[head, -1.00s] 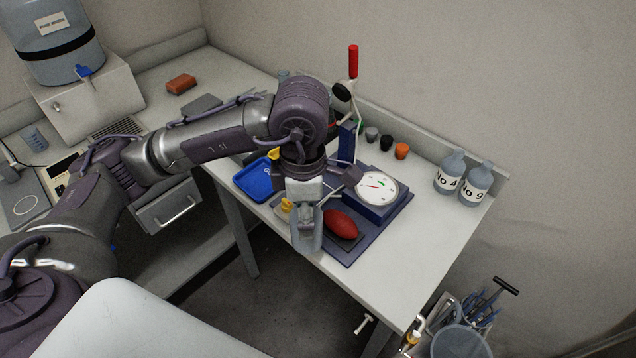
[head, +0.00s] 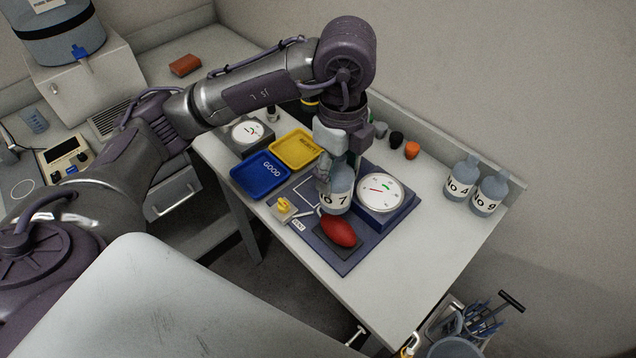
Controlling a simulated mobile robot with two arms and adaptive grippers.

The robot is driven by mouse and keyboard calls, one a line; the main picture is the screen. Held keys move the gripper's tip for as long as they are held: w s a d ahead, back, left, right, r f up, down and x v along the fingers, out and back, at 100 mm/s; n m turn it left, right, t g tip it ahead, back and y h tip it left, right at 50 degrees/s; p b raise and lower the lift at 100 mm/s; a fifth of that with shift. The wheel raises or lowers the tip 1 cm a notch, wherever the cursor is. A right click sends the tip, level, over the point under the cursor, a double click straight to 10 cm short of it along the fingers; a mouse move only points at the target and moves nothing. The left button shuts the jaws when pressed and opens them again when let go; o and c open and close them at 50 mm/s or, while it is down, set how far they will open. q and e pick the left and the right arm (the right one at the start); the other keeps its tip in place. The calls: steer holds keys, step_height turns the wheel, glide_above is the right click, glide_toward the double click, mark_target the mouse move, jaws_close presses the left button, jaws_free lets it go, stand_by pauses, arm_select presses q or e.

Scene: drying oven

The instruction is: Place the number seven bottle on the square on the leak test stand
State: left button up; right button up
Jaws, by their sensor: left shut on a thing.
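My left gripper (head: 337,165) points down and is shut on the number seven bottle (head: 339,196), a grey-blue bottle whose "No 7" label faces me. The bottle is roughly upright over the dark blue leak test stand (head: 345,262), between the white-outlined square (head: 299,191) and the round gauge (head: 380,193). It covers the right part of the square. I cannot tell whether its base touches the stand. The red bulb (head: 339,231) lies just in front of it. My right gripper is not in view.
A yellow valve (head: 284,205) sits at the stand's left edge. A blue "GOOD" tray (head: 262,176) and a yellow "REJECT" tray (head: 296,148) lie to the left. Bottles No 4 (head: 461,180) and No 9 (head: 489,194) stand at the right rear. The bench front right is clear.

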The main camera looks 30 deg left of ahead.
arm_select(q)
steer(key=shift+w+a+f+n, duration=0.1)
steer(key=shift+w+a+n, duration=0.1)
steer(key=shift+n, duration=0.1)
steer(key=w+a+f+p, duration=0.1)
steer(key=w+a+f, duration=0.1)
steer(key=f, duration=0.1)
steer(key=w+a+f+p, duration=0.1)
steer(key=w+a+f, duration=0.2)
steer(key=f, duration=0.1)
steer(key=w+a+f+p, duration=0.1)
steer(key=w+a+f, duration=0.1)
steer(key=a+f, duration=0.1)
steer(key=shift+w+a+f, duration=0.1)
steer(key=shift+w+f, duration=0.1)
steer(key=shift+f, duration=0.15)
steer(key=shift+f, duration=0.1)
steer(key=o, duration=1.2)
steer(key=shift+c, duration=0.2)
